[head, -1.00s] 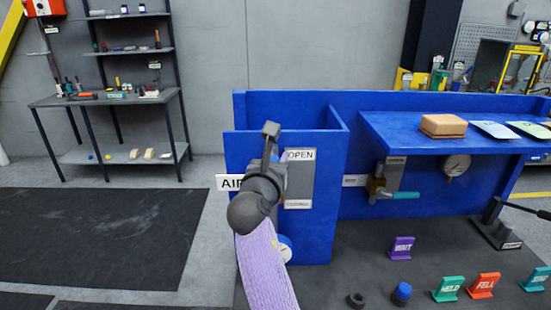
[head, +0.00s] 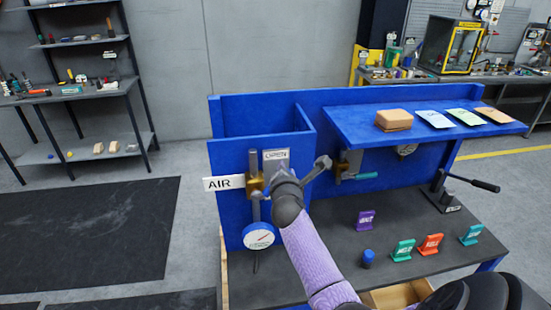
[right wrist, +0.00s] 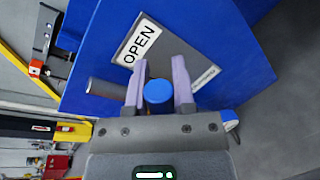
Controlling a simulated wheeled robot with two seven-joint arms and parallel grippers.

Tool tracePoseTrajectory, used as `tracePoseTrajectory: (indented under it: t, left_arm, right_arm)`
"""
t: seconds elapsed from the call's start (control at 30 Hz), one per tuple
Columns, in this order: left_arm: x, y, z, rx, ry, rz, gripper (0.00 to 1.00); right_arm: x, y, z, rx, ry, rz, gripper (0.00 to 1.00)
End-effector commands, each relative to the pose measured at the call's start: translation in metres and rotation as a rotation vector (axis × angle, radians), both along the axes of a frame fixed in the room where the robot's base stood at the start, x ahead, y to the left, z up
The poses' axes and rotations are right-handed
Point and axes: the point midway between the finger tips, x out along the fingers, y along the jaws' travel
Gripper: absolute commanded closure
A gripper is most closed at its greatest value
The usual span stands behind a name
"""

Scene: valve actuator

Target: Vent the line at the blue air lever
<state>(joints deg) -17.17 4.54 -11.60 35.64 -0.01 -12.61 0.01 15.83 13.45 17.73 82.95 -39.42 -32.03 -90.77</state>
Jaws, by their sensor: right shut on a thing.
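The blue air lever shows in the right wrist view as a round blue end (right wrist: 158,92) between the two purple fingers of my right gripper (right wrist: 160,78). The gripper is shut on it. In the head view my right gripper (head: 286,186) is in front of the plate marked OPEN (head: 275,155), and my wrist hides the fingers and the lever. The plate's lower label is hidden there; in the right wrist view it is too blurred to read. A brass valve body (head: 256,184) sits beside the AIR sign (head: 223,184). My left gripper is out of view.
A round gauge (head: 258,236) hangs below the valve. To the right are a second valve with a teal handle (head: 366,176), a shelf with a tan block (head: 394,120), and a black-handled lever (head: 472,182). Coloured tags and a blue-topped button (head: 368,257) stand on the dark bench.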

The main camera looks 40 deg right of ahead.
Motion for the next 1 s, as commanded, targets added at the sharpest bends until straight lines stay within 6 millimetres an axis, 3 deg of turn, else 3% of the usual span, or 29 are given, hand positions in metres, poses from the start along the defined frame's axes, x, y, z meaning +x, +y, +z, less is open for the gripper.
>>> tracePoseTrajectory:
  t: [0.4, 1.0]
  left_arm:
    - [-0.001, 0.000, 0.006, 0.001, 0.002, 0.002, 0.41]
    - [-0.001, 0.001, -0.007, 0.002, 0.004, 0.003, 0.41]
  right_arm:
    - [-0.012, -0.019, -0.036, 0.332, -0.200, -0.002, 1.00]
    - [-0.015, -0.025, -0.075, 0.660, -0.402, -0.002, 1.00]
